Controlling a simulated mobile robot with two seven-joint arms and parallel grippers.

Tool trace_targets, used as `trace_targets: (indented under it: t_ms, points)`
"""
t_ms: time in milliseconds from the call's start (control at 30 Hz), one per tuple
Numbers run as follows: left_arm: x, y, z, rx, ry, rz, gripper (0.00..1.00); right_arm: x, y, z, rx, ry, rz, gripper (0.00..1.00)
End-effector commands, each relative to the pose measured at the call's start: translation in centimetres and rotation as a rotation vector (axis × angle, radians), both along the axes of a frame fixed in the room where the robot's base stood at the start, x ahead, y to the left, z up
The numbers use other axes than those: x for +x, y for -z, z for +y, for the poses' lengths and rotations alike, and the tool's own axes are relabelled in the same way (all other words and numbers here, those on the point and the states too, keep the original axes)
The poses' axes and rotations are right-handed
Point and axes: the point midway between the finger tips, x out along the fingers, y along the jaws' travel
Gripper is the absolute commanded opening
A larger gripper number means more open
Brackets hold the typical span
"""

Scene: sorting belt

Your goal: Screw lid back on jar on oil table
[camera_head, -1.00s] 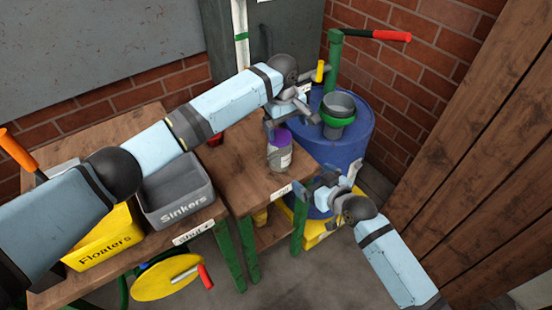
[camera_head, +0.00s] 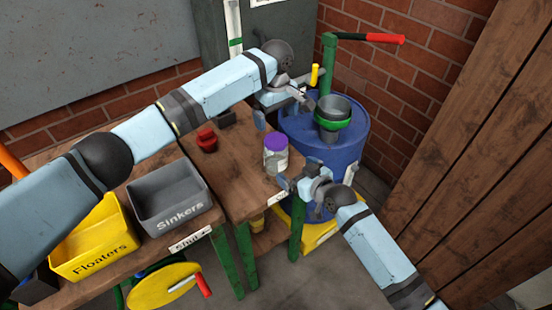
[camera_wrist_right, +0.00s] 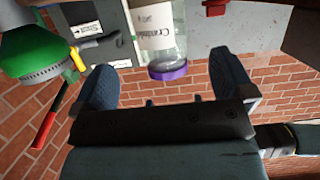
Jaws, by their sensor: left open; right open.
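A clear glass jar (camera_head: 276,164) with a pale label stands upright near the right edge of the small wooden table (camera_head: 235,165). A purple lid (camera_head: 275,142) sits on its top; how tightly it is seated I cannot tell. My left gripper (camera_head: 283,109) is open and empty, behind and above the lid, apart from it. My right gripper (camera_head: 298,172) is open, low beside the jar on its right. In the right wrist view the jar (camera_wrist_right: 157,30) appears upside down, with its lid (camera_wrist_right: 167,73) between the open fingers (camera_wrist_right: 165,85); contact is not visible.
A blue drum (camera_head: 355,135) with a green-rimmed funnel (camera_head: 333,122) and a green pump with a red handle (camera_head: 385,38) stand behind. A red object (camera_head: 207,140) is on the table's left. Grey Sinkers (camera_head: 170,195) and yellow Floaters (camera_head: 92,240) bins stand further left.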

Motion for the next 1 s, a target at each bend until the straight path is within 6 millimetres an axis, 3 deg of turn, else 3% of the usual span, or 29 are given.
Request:
trace_targets:
  t_ms: [300, 500, 933, 967, 1000]
  points:
    - [0.0, 0.0, 0.0, 0.0, 0.0, 0.0, 0.96, 4.9, 1.8, 3.6, -0.001, 0.0, -0.001, 1.0]
    - [0.0, 0.0, 0.0, 0.0, 0.0, 0.0, 0.96, 6.8, 2.6, 4.9, -0.001, 0.0, 0.0, 1.0]
    - [0.0, 0.0, 0.0, 0.0, 0.0, 0.0, 0.96, 7.4, 2.8, 5.4, -0.001, 0.0, -0.001, 1.0]
    - [0.0, 0.0, 0.0, 0.0, 0.0, 0.0, 0.96, 7.4, 2.8, 5.4, -0.001, 0.0, -0.001, 0.98]
    - [0.0, 0.0, 0.0, 0.0, 0.0, 0.0, 0.96, 7.4, 2.8, 5.4, -0.001, 0.0, -0.001, 0.89]
